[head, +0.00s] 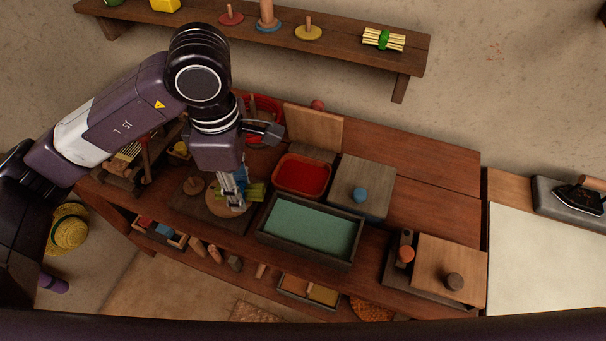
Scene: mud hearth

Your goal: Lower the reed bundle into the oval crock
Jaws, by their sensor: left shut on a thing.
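My left gripper (233,198) points down over the left part of the wooden bench. Some blue shows beside the fingers. The fingers partly hide the bundle and a round pale wooden disc below. I cannot tell whether the bundle touches the disc. Another bundle, of pale sticks with a green band (384,39), lies on the wall shelf. I cannot make out an oval crock. My right gripper is not in view.
An upright board (313,127) stands behind. The bench's back right (425,165) is clear. An iron (580,200) rests far right.

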